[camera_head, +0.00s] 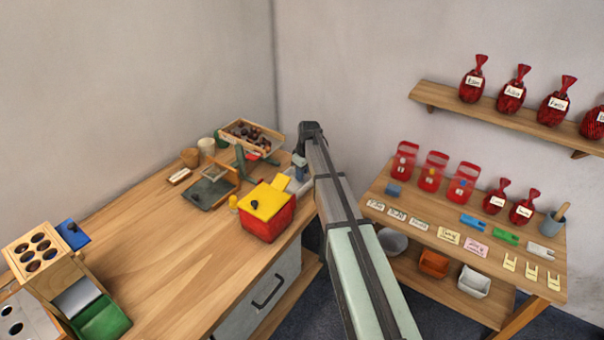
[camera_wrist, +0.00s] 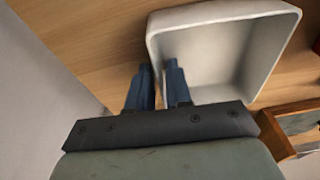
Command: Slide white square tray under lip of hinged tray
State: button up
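The white square tray (camera_wrist: 225,20) fills the upper middle of the wrist view. In the head view a small part of it (camera_head: 295,183) shows on the wooden bench, beside a red box. My gripper (camera_wrist: 158,68) straddles the tray's left wall in the wrist view, one finger outside and one inside. The fingers are close together with the wall between them and look shut on it. In the head view my gripper (camera_head: 300,166) is pointed down and partly hidden by my arm. A wooden tray of dark chestnuts (camera_head: 269,147), likely the hinged tray, stands behind.
The red box with a yellow lid (camera_head: 267,203) stands close at the left. A wooden edge (camera_wrist: 280,137) is at the wrist view's right. The bench's left middle is clear.

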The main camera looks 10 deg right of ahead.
aim_at(291, 174)
grip_shut()
jog(key=shift+w+a, duration=0.1)
jog(key=shift+w+a, duration=0.8)
jog(key=shift+w, duration=0.15)
jog(key=shift+w+a, duration=0.75)
jog(key=shift+w, duration=0.2)
jog(key=shift+o, duration=1.9)
grip_release()
jog(key=shift+r, duration=0.15)
notch_tip(291, 174, up, 13)
jog(key=s+d, duration=0.1)
jog(key=shift+s+d+r, duration=0.2)
jog(key=shift+s, duration=0.15)
